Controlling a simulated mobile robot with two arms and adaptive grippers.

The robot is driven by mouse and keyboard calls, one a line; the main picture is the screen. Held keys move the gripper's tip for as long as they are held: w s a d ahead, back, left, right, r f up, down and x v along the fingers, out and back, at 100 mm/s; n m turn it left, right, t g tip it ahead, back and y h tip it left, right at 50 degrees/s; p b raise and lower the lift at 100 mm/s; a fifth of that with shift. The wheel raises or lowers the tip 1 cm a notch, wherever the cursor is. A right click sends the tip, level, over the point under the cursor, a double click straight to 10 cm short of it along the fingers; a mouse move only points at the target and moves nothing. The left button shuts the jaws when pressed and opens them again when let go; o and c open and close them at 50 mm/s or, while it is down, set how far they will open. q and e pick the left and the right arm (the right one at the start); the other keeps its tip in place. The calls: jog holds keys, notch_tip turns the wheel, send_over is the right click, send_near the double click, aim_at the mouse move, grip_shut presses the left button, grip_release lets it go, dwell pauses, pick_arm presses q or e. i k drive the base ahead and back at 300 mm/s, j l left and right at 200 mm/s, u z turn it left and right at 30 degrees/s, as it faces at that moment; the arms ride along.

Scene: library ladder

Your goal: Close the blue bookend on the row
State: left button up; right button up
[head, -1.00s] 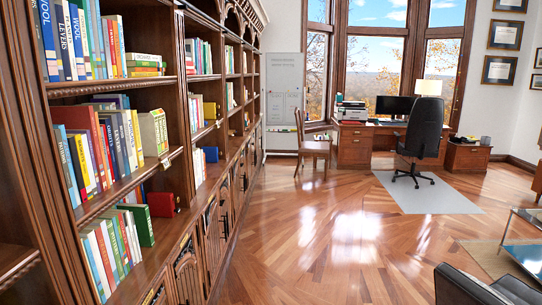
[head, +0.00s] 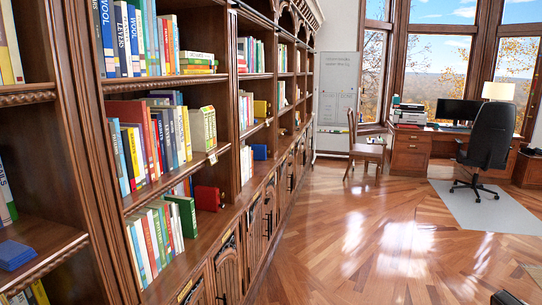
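I cannot tell which of the two is the bookend. Beside the near blue object, at the left frame edge, a few green and pale books (head: 6,195) lean. A row of upright books (head: 246,160) stands left of the farther blue block.
A long wooden bookcase (head: 225,225) fills the left side. A red block (head: 207,198) and a yellow block (head: 262,108) are on its shelves. A chair (head: 367,150), desk (head: 410,150) and office chair (head: 490,140) stand beyond.

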aim_at(260, 151)
jog(key=i+z, duration=0.25)
jog(key=l+z, duration=0.1)
jog(key=z, duration=0.15)
jog(key=i, duration=2.15)
jog(key=i+u, duration=0.1)
jog(key=i, duration=0.85)
jog(key=i+l+u, duration=0.1)
jog(key=i, duration=0.85)
jog(key=i+u, duration=0.7)
jog(key=i+l+u, duration=0.1)
jog(key=u, duration=0.3)
jog(key=i, duration=0.1)
